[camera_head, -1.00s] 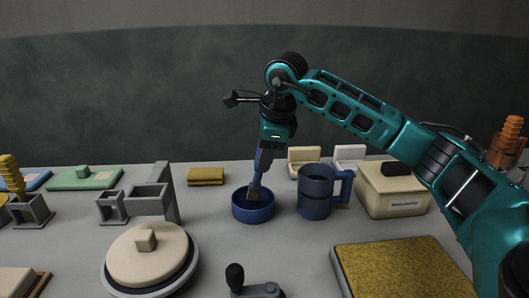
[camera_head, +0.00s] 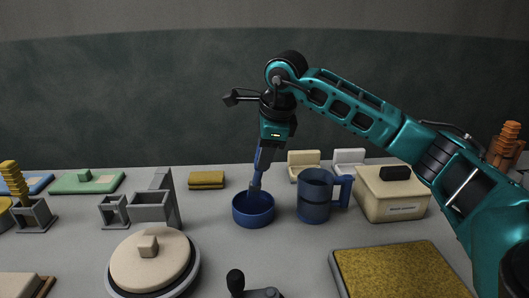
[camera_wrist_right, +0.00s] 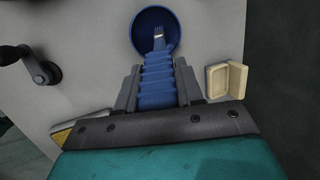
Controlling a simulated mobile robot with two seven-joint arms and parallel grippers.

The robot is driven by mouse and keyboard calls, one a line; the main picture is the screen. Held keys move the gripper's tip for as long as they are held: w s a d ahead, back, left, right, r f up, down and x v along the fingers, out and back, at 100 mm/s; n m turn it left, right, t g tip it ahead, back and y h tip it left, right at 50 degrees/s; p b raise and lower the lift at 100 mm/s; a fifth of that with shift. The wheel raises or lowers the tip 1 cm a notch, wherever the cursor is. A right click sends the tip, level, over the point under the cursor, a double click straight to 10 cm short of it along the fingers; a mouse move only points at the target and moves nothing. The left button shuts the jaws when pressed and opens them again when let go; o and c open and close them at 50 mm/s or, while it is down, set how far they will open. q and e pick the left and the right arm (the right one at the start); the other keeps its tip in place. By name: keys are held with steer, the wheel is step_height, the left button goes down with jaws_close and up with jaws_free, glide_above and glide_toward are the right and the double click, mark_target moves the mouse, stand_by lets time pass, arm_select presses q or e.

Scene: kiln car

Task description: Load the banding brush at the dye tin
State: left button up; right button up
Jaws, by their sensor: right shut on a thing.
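My right gripper (camera_head: 266,150) is shut on the blue handle of the banding brush (camera_head: 262,167) and points it steeply down. The brush's lower end is at the opening of the round blue dye tin (camera_head: 253,214); I cannot tell whether it touches the inside. In the right wrist view, the ribbed brush handle (camera_wrist_right: 157,82) runs between the two fingers (camera_wrist_right: 157,92) of my right gripper. Its pale tip shows against the inside of the tin (camera_wrist_right: 141,24). My left gripper is not in view.
A blue mug (camera_head: 314,203) stands just right of the tin, with a cream box (camera_head: 392,198) beyond it. A grey holder (camera_head: 150,207) stands to the left. A round lidded piece (camera_head: 150,262) and a yellow-topped slab (camera_head: 398,270) lie in front.

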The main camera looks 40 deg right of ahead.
step_height(320, 180, up, 2)
steer(key=shift+p, duration=0.55)
steer(key=shift+r+p, duration=0.6)
steer(key=shift+r, duration=0.1)
steer(key=shift+r+p, duration=0.55)
steer(key=shift+r, duration=0.1)
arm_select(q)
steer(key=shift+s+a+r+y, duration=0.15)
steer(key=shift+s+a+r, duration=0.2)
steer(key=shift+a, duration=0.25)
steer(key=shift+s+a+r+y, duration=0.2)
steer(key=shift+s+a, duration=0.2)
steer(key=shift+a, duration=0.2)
arm_select(e)
steer(key=shift+r, duration=0.25)
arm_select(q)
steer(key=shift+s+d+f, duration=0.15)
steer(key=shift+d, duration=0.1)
